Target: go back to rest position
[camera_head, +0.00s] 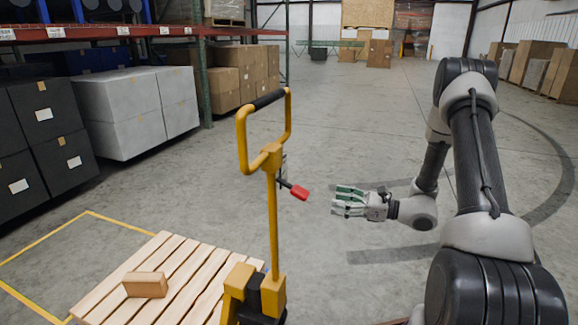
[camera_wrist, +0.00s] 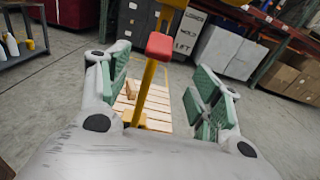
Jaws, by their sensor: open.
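My gripper (camera_head: 350,202) is at the end of my arm, right of the yellow pallet jack, with its fingers pointing left. In the wrist view my gripper (camera_wrist: 158,100) shows two green-padded fingers spread wide apart with nothing held between them. The yellow pallet jack (camera_head: 272,215) stands upright with a looped handle and a black grip. Its red-tipped lever (camera_head: 299,192) sticks out toward my gripper, with a gap between them. The red tip also shows in the wrist view (camera_wrist: 160,46), beyond the fingers.
A wooden pallet (camera_head: 190,275) with a small cardboard box (camera_head: 145,285) lies at lower left, by yellow floor lines. Shelving (camera_head: 130,32) with black and white boxes stands at left. Brown boxes (camera_head: 545,68) line the right wall. The floor beyond my gripper is clear.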

